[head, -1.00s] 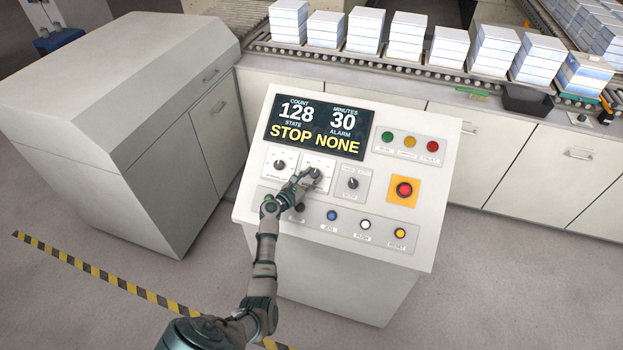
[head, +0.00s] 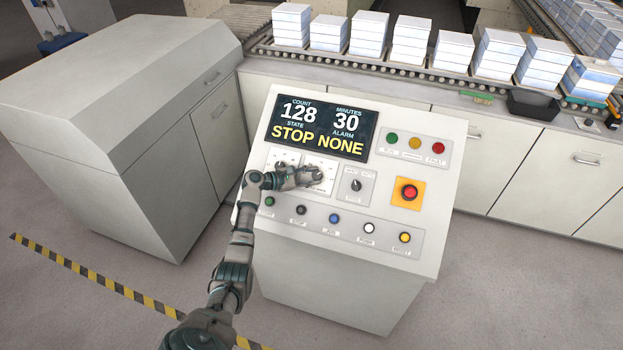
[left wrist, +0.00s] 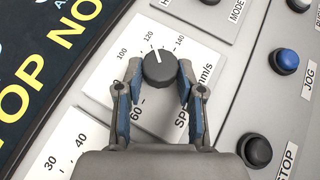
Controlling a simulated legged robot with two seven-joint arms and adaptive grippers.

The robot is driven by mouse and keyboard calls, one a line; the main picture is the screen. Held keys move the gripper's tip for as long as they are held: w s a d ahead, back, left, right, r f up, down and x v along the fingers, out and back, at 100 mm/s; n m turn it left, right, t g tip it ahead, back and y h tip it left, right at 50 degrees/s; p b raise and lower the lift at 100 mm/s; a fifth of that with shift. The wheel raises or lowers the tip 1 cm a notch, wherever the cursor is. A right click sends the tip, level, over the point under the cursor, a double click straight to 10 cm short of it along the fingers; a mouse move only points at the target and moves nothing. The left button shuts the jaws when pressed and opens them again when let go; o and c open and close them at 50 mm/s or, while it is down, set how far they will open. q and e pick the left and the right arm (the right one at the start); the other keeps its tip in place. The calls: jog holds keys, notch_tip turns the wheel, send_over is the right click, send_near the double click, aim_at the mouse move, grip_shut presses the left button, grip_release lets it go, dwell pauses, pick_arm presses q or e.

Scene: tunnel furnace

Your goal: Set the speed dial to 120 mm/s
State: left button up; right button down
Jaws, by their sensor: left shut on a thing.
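The speed dial is a dark round knob (left wrist: 160,69) on a white scale plate (left wrist: 107,88) marked 60, 100, 120 and 140 mm/s. Its white pointer line is directed at about the 120 mark. My left gripper (left wrist: 160,72) has one finger on each side of the knob and is shut on it. In the head view my left gripper (head: 312,176) lies over the dial's plate and hides the knob. The display (head: 319,128) reads STOP, NONE, count 128 and minutes 30. My right gripper is not in view.
Right of the dial are the mode switch (head: 356,185) and the red emergency button (head: 409,192). Below lies a row of push buttons, with the blue JOG button (head: 333,218) among them. Another scale plate sits to the left, partly behind my arm.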

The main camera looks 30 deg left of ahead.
pick_arm(q)
jog(key=shift+w+r, duration=0.1)
jog(key=shift+r, duration=0.25)
jog(key=o, duration=1.1)
jog(key=shift+o, duration=0.2)
jog(key=shift+d+f, duration=0.1)
jog(key=shift+s+a, duration=0.3)
jog(key=shift+s, duration=0.1)
jog(key=v, duration=1.1)
